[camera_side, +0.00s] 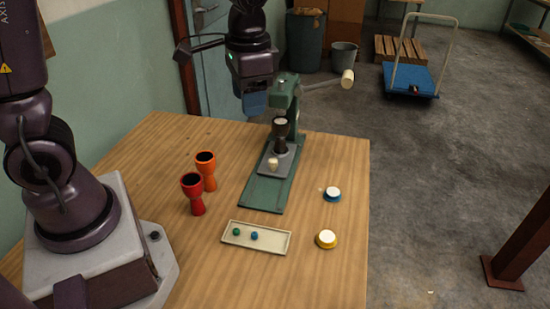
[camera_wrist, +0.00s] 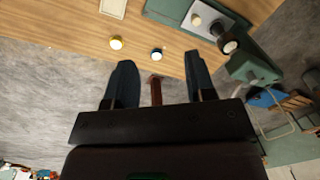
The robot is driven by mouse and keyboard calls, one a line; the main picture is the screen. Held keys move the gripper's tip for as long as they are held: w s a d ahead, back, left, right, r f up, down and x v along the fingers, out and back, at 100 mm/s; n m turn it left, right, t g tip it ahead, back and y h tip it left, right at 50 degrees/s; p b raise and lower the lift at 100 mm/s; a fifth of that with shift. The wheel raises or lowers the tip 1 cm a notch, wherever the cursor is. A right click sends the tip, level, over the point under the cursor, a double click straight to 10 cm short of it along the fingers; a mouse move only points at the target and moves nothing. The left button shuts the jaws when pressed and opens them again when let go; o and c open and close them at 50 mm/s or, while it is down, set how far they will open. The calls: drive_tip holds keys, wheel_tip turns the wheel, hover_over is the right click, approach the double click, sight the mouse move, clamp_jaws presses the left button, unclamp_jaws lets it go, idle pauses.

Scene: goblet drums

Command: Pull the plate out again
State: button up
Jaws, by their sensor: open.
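A green press (camera_side: 283,100) stands at the table's far edge, its long base (camera_side: 265,195) reaching toward the front. On this base lies a grey plate (camera_side: 285,165) with a cream knob (camera_side: 273,165) at its front. The plate's rear is under the press's black, cup-like part (camera_side: 280,128), and I cannot tell whether they touch. The plate (camera_wrist: 211,17) and knob (camera_wrist: 196,19) also show in the wrist view, at the upper right. My gripper (camera_wrist: 160,58) is open and empty, apart from the plate and knob. In the side view my gripper (camera_side: 253,103) is raised just left of the press column.
The press lever ends in a cream grip (camera_side: 347,79) out to the right. An orange goblet (camera_side: 206,170) and a red goblet (camera_side: 194,193) stand left of the base. A tray (camera_side: 273,246) holds a green and a blue ball. Blue-rimmed (camera_side: 332,194) and yellow-rimmed (camera_side: 326,239) discs lie right.

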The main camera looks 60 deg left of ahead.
sight(274, 160)
drive_tip(key=w+a+f+m+g+y, duration=0.1)
drive_tip(key=w+a+f+m+g, duration=0.1)
drive_tip(key=w+f+m, duration=0.4)
drive_tip(key=w+a+f+m+g+y, duration=0.1)
drive_tip(key=w+a+f+m, duration=0.2)
drive_tip(key=w+f, duration=0.4)
drive_tip(key=x, duration=1.2)
drive_tip(key=shift+a, duration=0.1)
drive_tip(key=shift+w+r, duration=0.1)
clamp_jaws()
drive_tip(key=s+d, duration=0.7)
drive_tip(key=shift+s+d, duration=0.1)
drive_tip(key=shift+d, duration=0.1)
